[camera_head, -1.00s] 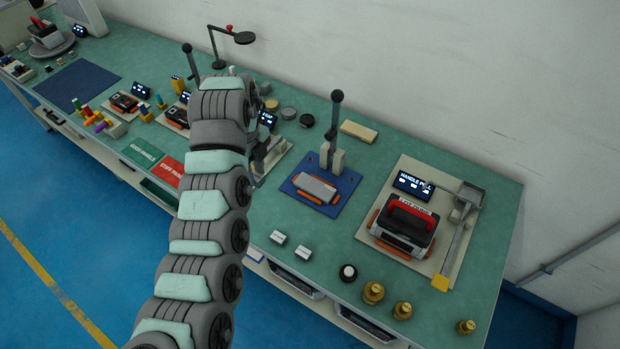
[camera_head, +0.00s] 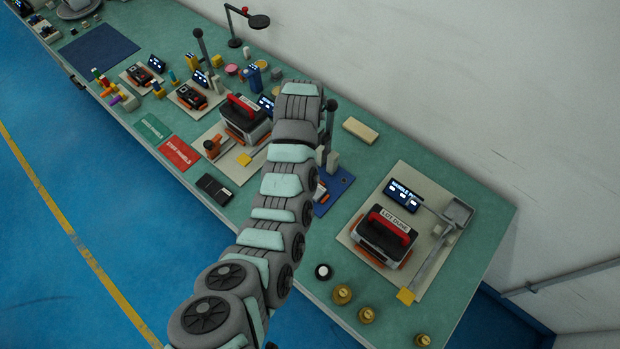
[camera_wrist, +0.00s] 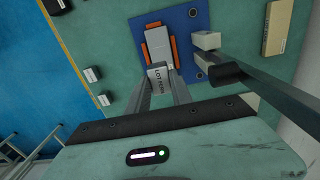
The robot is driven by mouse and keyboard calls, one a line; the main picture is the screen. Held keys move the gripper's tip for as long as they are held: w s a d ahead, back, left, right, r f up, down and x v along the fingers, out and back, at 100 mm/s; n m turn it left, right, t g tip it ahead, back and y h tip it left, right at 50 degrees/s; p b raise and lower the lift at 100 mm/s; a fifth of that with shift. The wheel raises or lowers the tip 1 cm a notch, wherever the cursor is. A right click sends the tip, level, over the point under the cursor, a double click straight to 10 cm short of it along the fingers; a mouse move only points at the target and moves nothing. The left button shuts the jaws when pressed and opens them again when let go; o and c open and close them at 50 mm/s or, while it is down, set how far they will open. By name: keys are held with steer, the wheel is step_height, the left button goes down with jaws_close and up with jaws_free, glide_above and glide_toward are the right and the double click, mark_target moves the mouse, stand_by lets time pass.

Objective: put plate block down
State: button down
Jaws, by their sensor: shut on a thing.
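A blue mat (camera_wrist: 202,14) with an orange-sided fixture (camera_wrist: 174,52) lies on the green bench, ahead of my gripper in the wrist view. A grey plate (camera_wrist: 155,40) sits between the orange sides. My gripper (camera_wrist: 161,88) is shut on a small grey plate block with a printed label (camera_wrist: 158,78), held between its two fingers. The block overlaps the near end of the fixture in this view; I cannot tell its height above it. In the head view my arm hides my gripper and most of the mat (camera_head: 338,183).
A post (camera_wrist: 207,41) and dark lever (camera_wrist: 232,73) stand close right of the fixture. Two small blocks (camera_wrist: 91,74) lie to the left on the bench. A beige block (camera_head: 360,130) lies behind the mat. A red-handled device (camera_head: 386,235) stands to the right.

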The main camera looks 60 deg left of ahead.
step_height(320, 180, down, 10)
steer(key=shift+w+r, duration=0.1)
steer(key=shift+r, duration=0.15)
steer(key=shift+f+b, duration=0.55)
steer(key=shift+f, duration=1.3)
steer(key=shift+f, duration=0.2)
steer(key=c, duration=1.1)
jaws_free()
steer(key=shift+c, duration=0.2)
steer(key=shift+r, duration=0.15)
step_height(320, 180, up, 4)
steer(key=shift+f+p, duration=0.1)
steer(key=shift+p, duration=0.8)
steer(key=shift+r, duration=4.15)
